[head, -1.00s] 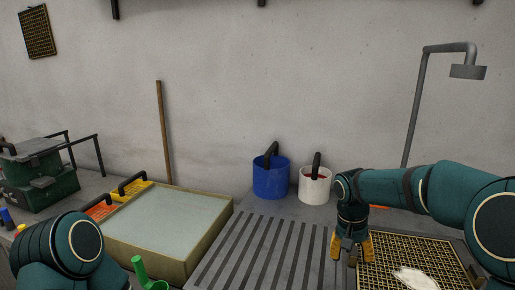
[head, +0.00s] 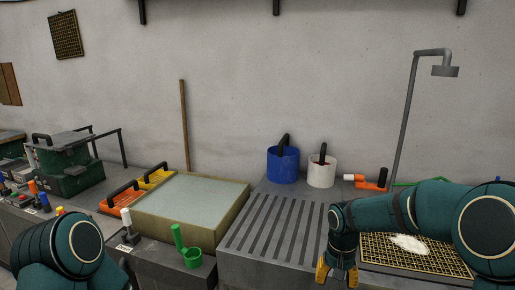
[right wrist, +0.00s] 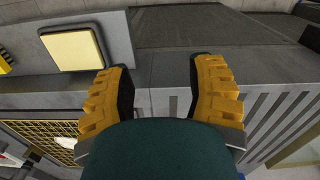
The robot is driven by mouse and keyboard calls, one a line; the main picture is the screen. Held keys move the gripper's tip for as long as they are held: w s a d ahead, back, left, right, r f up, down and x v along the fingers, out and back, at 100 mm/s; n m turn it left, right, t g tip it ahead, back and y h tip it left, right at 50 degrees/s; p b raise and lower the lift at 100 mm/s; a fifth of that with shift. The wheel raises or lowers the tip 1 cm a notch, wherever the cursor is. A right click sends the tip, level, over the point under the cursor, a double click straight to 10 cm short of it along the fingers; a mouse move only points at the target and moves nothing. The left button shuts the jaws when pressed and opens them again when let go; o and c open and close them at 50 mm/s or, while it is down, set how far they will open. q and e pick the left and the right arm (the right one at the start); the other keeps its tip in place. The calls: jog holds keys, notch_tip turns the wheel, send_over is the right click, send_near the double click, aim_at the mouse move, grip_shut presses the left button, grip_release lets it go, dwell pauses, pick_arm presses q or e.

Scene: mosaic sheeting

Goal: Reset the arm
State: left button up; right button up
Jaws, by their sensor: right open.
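My right arm comes in from the right in the head view. Its right gripper (head: 337,273) hangs down with yellow fingers at the front edge of the counter, just left of the black-and-yellow grid (head: 449,264). In the right wrist view the two yellow fingers (right wrist: 160,78) stand wide apart with nothing between them. The white patch (head: 408,243) on the grid is apart from the gripper. A rounded teal part of my left arm shows at the lower left of the head view; its gripper is out of view.
A ribbed grey board (head: 272,228) lies left of the right gripper. Behind it stand a blue bucket (head: 282,166) and a white bucket (head: 320,174). A grey shower pipe (head: 405,125) rises behind the grid.

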jog(key=s+a+f+t+y, duration=0.1)
jog(key=s+a+f, duration=0.4)
jog(key=s+f, duration=0.5)
jog(key=s+a+f+t+y, duration=0.1)
jog(key=s+a+f, duration=0.4)
jog(key=s+f, duration=0.5)
notch_tip(320, 180, down, 2)
jog(key=shift+f+n+y, duration=0.1)
jog(key=shift+n+y, duration=0.3)
jog(key=shift+y, duration=0.5)
jog(key=shift+w+a, duration=0.1)
jog(key=shift+c, duration=0.4)
